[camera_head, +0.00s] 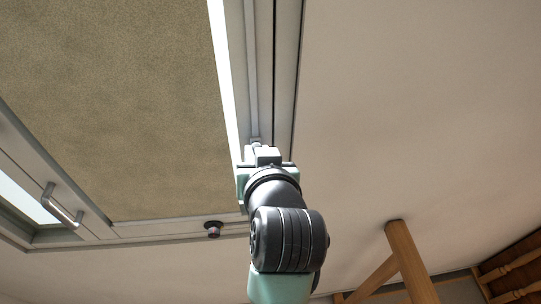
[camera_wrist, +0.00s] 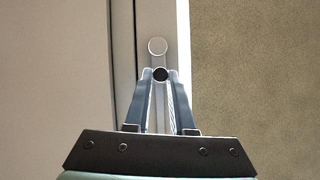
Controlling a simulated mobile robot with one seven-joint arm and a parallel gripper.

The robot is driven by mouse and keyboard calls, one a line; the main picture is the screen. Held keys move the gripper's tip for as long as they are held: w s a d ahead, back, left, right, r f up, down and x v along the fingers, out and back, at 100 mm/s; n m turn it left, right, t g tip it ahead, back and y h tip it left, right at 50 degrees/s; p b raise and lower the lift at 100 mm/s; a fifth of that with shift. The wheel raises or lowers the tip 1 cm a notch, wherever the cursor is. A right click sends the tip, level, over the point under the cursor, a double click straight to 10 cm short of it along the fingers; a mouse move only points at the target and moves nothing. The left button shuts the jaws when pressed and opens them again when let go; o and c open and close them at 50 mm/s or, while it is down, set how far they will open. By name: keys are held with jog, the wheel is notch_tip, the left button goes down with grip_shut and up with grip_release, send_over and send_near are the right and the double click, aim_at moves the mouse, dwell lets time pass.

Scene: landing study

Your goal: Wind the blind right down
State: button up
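The blind (camera_head: 120,100) is a tan, speckled sheet covering most of a sloping roof window in the head view. A bright strip shows along its right edge. Its lower edge lies close to the bottom rail of the frame. A small crank (camera_wrist: 157,47) with a pale round hub sits on the side frame in the wrist view. Its dark round knob (camera_wrist: 161,74) lies between my fingertips. My gripper (camera_wrist: 161,76) appears closed on this knob, a finger against each side. In the head view my gripper (camera_head: 259,150) is at the right side frame and hides most of the crank.
A metal bar handle (camera_head: 62,206) is on the frame at lower left. A dark round knob (camera_head: 213,229) sticks out from the bottom rail. Wooden beams (camera_head: 411,262) stand at lower right. The pale sloping ceiling (camera_head: 420,110) right of the window is clear.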

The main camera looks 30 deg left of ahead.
jog(key=o, duration=0.5)
jog(key=shift+w+d+f, duration=0.1)
jog(key=shift+d+f, duration=0.05)
jog(key=shift+f, duration=0.05)
jog(key=shift+s, duration=0.2)
jog(key=s+d, duration=0.2)
jog(key=s, duration=0.1)
jog(key=s+d, duration=0.1)
jog(key=shift+s+r, duration=0.1)
jog(key=shift+s, duration=0.3)
